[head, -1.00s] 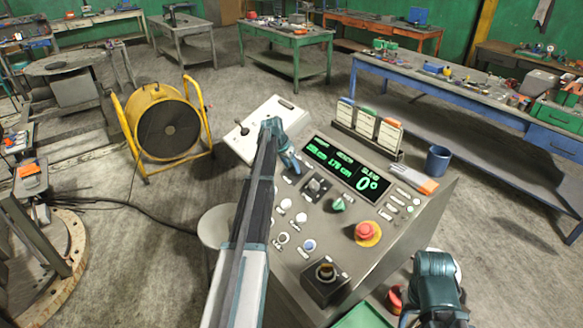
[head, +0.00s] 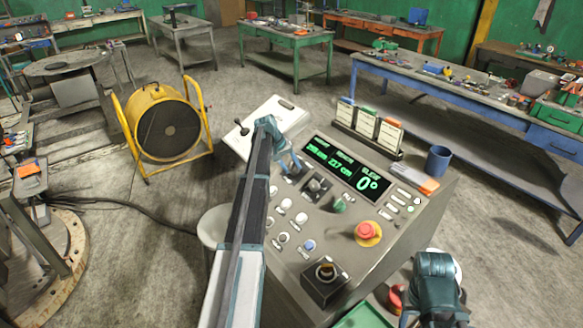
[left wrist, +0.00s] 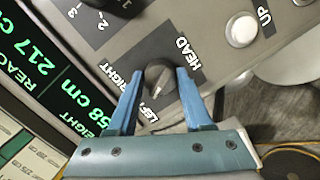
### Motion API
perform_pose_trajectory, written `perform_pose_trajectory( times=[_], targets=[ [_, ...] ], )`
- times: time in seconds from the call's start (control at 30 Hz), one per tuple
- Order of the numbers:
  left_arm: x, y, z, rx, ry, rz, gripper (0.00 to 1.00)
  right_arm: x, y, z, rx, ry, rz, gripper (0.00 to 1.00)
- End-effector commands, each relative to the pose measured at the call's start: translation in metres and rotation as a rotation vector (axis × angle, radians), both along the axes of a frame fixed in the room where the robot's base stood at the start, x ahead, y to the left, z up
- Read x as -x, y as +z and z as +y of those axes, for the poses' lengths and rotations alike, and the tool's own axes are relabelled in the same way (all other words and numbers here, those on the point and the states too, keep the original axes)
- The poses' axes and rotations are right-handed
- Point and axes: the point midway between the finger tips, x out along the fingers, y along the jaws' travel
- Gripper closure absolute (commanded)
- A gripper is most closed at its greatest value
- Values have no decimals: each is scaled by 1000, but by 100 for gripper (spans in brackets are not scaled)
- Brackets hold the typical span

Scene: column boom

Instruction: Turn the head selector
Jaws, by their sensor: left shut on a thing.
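The head selector is a dark round knob (left wrist: 160,82) on the grey console, labelled HEAD, LEFT and RIGHT in the left wrist view. A pale mark on it lies on its lower side, near the word LEFT. My left gripper (left wrist: 160,74) is shut on the knob, one blue finger on each side. In the head view my left gripper (head: 292,170) reaches to the console's upper left, and the arm hides part of the panel. My right arm (head: 437,285) is at the lower right, beside the console; its jaws do not show clearly.
The console (head: 335,230) carries a green-lit display (head: 347,168), a red emergency button (head: 368,232), a green knob (head: 340,203) and several small buttons. A card rack (head: 368,132) and a blue mug (head: 438,160) stand behind. A yellow fan (head: 168,125) stands on the floor at left.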

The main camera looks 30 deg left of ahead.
Motion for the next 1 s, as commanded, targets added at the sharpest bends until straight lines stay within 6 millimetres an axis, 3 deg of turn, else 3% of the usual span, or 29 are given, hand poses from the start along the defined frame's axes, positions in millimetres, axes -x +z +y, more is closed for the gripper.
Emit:
perform_pose_trajectory(
  times=[0.77, 0.8, 0.93, 1.0],
  targets=[
    [1, 0, 0, 46, 82, 21, 100, 0, -1, 0, 0, 0, 0, 50],
    [1, 0, 0, 46, 82, 21, 46, 0, -1, 0, 0, 0, 0, 50],
    [0, 0, 0, 45, 81, 20, 23, 0, -1, 0, 0, 0, 0, 50],
    [0, 0, 0, 45, 81, 20, 20, 0, -1, 0, 0, 0, 0, 50]
  ],
)
